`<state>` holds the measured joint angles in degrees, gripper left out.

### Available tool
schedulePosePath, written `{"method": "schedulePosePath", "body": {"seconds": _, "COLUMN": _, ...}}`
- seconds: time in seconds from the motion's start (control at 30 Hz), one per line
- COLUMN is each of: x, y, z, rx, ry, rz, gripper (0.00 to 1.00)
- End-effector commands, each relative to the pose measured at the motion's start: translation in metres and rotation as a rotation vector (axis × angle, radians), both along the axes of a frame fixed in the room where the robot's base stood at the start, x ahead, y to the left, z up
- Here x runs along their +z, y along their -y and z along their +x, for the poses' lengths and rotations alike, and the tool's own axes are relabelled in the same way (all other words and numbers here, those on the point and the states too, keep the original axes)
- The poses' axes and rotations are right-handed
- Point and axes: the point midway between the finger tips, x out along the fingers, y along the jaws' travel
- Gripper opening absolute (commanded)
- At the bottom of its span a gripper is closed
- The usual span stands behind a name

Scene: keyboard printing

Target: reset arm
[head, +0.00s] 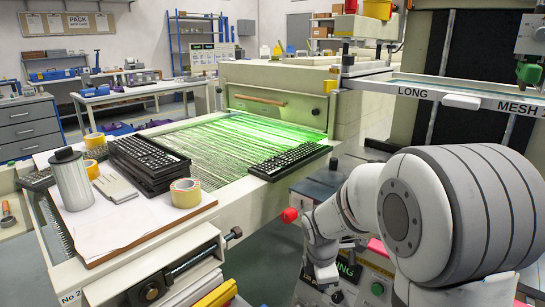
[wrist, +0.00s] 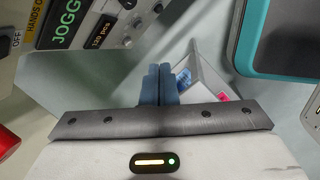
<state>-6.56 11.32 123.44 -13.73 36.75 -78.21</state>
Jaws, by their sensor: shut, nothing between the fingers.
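My gripper shows in the wrist view (wrist: 159,70) with its two blue-grey fingers side by side, shut and empty. Beyond the fingertips lie a grey surface and a pale open holder (wrist: 203,75) with small blue and pink items in it. In the head view my arm reaches in from the right and bends down in front of the machine's control panel (head: 375,288). The gripper's end is low in that view and too small to make out clearly.
A keyboard (head: 290,160) lies at the right edge of the green-lit mesh conveyor (head: 225,135). A keyboard stack (head: 148,162), a metal can (head: 71,180) and tape rolls (head: 186,192) stand at left. A red knob (head: 289,215) is close to my arm. A teal-edged device (wrist: 275,45) is right of the fingers.

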Motion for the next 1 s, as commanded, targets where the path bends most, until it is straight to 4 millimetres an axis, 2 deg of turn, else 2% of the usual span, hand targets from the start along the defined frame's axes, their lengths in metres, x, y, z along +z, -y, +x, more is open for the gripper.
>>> {"method": "schedulePosePath", "body": {"seconds": 0.03, "x": 0.043, "y": 0.004, "z": -0.013, "rx": -0.107, "ry": 0.022, "rz": 0.026, "gripper": 0.0}}
{"method": "schedulePosePath", "body": {"seconds": 0.1, "x": 0.077, "y": 0.008, "z": -0.031, "rx": -0.272, "ry": 0.043, "rz": 0.065, "gripper": 0.0}}
{"method": "schedulePosePath", "body": {"seconds": 0.3, "x": 0.166, "y": 0.018, "z": -0.087, "rx": -0.736, "ry": 0.097, "rz": 0.183, "gripper": 0.0}}
{"method": "schedulePosePath", "body": {"seconds": 0.5, "x": 0.238, "y": 0.022, "z": -0.143, "rx": -1.184, "ry": 0.129, "rz": 0.304, "gripper": 0.0}}
{"method": "schedulePosePath", "body": {"seconds": 0.6, "x": 0.262, "y": 0.022, "z": -0.166, "rx": -1.368, "ry": 0.137, "rz": 0.355, "gripper": 0.0}}
{"method": "schedulePosePath", "body": {"seconds": 0.7, "x": 0.276, "y": 0.022, "z": -0.182, "rx": -1.501, "ry": 0.139, "rz": 0.392, "gripper": 0.0}}
{"method": "schedulePosePath", "body": {"seconds": 0.83, "x": 0.283, "y": 0.022, "z": -0.193, "rx": -1.597, "ry": 0.138, "rz": 0.416, "gripper": 0.0}}
{"method": "schedulePosePath", "body": {"seconds": 1.0, "x": 0.282, "y": 0.022, "z": -0.196, "rx": -1.621, "ry": 0.138, "rz": 0.422, "gripper": 0.0}}
